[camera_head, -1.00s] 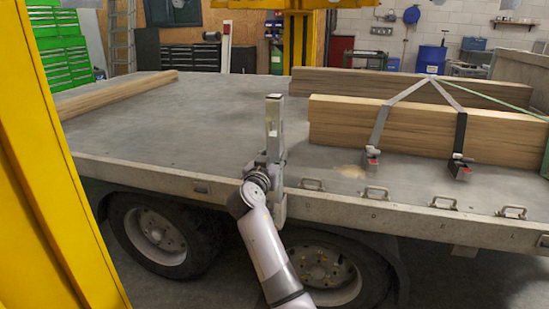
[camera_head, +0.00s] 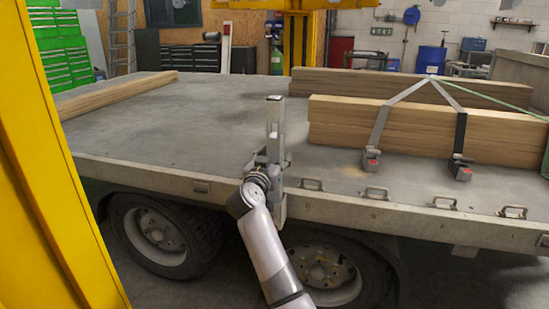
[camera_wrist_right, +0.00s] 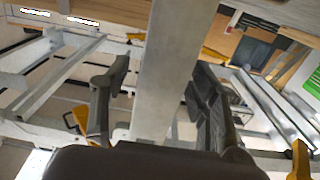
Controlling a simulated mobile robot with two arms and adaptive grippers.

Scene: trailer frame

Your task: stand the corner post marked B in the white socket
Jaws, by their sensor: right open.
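A grey metal post (camera_head: 275,120) stands upright at the near edge of the trailer bed. No letter on it is readable. My right gripper (camera_head: 271,158) is at its lower part. In the right wrist view the post (camera_wrist_right: 166,60) passes between two dark fingers (camera_wrist_right: 160,100), which are open with a gap on each side. A light grey piece (camera_head: 281,206) shows below the gripper against the trailer's side rail; I cannot tell whether it is the socket or the post's lower end. My left gripper is not in view.
The trailer bed (camera_head: 190,120) is clear at its middle. Strapped timber beams (camera_head: 340,122) lie on its right, and another beam (camera_head: 120,95) lies at the left. Metal loops (camera_head: 376,193) line the near edge. A yellow upright (camera_head: 50,150) fills the left foreground.

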